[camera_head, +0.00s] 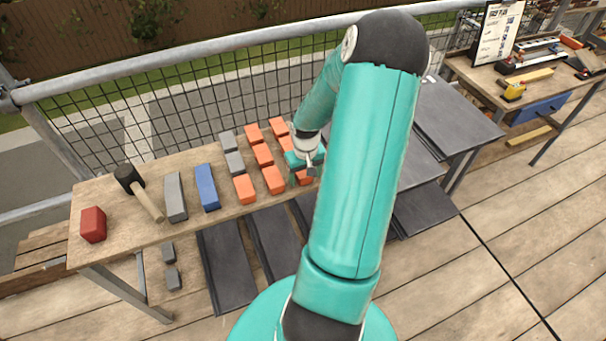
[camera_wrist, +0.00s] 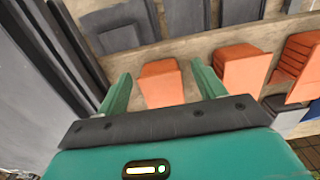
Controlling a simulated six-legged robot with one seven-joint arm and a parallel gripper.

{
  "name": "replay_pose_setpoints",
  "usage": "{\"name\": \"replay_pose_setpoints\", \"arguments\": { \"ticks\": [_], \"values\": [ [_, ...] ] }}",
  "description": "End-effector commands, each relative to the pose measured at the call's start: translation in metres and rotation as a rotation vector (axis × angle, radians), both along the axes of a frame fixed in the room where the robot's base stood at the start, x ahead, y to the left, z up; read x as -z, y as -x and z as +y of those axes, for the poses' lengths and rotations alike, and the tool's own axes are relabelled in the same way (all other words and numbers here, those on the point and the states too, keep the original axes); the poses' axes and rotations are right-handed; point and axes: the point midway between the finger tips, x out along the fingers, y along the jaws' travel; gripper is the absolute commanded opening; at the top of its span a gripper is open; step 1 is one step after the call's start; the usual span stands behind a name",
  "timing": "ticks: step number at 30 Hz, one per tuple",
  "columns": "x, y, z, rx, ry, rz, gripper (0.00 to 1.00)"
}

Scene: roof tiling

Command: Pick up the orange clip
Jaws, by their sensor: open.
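Several orange clips stand in rows on the wooden table; one (camera_head: 245,189) is at the front left of the group in the head view. My gripper (camera_head: 304,164) is open over the right end of the orange rows. In the wrist view my gripper (camera_wrist: 161,76) has an orange clip (camera_wrist: 161,84) showing between its two green fingers, with no visible contact. I cannot tell how far down the fingers reach around it. A second orange clip (camera_wrist: 241,68) is just right of the right finger. My arm hides part of the group in the head view.
Left of the orange clips are grey clips (camera_head: 235,163), a blue box (camera_head: 207,187), a grey block (camera_head: 175,197), a hammer (camera_head: 138,190) and a red block (camera_head: 93,225). Dark tiles (camera_head: 229,265) lean below the table edge. A mesh railing (camera_head: 200,105) runs behind.

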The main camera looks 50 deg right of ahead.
Motion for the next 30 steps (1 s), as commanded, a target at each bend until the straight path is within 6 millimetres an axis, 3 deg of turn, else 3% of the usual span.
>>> {"name": "replay_pose_setpoints", "arguments": {
  "ticks": [9,18,30],
  "values": [
    [0.0071,-0.0001,0.0,0.0,0.0,0.0,0.67],
    [0.0068,0.0,-0.0001,0.0,0.0,0.0,0.11],
    [-0.0017,-0.0003,-0.0009,0.001,0.003,-0.001,0.11]
  ]
}}
